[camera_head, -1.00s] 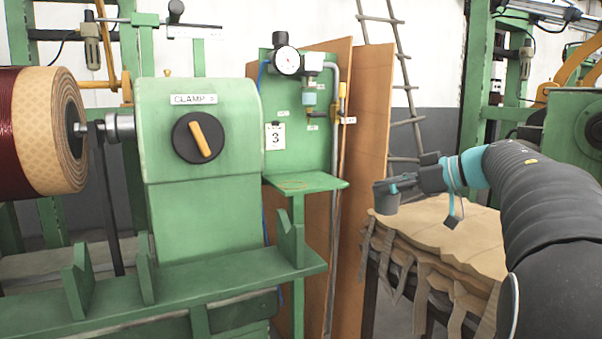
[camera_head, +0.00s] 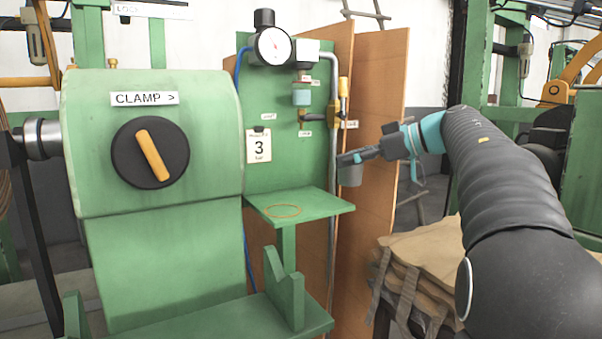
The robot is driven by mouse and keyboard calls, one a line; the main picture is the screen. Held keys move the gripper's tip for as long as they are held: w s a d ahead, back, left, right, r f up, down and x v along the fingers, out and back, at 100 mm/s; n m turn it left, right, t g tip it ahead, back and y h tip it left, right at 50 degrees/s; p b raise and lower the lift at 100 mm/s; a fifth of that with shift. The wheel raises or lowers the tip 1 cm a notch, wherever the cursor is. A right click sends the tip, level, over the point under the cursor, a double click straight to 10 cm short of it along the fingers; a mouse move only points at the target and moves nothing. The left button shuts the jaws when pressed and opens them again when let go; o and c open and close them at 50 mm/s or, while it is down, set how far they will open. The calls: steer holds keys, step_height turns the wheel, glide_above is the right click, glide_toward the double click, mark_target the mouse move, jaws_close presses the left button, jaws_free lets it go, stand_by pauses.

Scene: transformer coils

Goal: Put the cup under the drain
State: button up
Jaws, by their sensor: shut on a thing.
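My gripper (camera_head: 347,160) is shut on a small grey cup (camera_head: 351,175), holding it upright in the air to the right of the green shelf (camera_head: 328,207) and a little above it. The shelf is bare, with an orange ring (camera_head: 284,211) marked on its top. Above the shelf, on the green panel, is an air unit with a gauge (camera_head: 274,46) and a pale teal bowl (camera_head: 301,97). A small fitting (camera_head: 304,117) under the bowl looks like the drain. The gripper's fingers are small here and partly merge with the cup's rim.
A grey pipe (camera_head: 334,225) with a yellow valve handle (camera_head: 343,88) runs upright beside the panel, close to my gripper. Brown boards (camera_head: 376,130) stand behind. The green clamp machine (camera_head: 155,140) fills the left. Stacked tan sheets (camera_head: 430,255) lie below my arm.

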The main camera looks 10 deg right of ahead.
steer(key=w+a, duration=0.2)
steer(key=a, duration=0.1)
steer(key=w+a, duration=0.5)
steer(key=a, duration=0.1)
steer(key=shift+w+a, duration=0.25)
steer(key=shift+w, duration=0.1)
step_height(320, 180, down, 4)
steer(key=shift+r+b, duration=0.2)
steer(key=shift+b, duration=0.8)
steer(key=shift+f, duration=0.25)
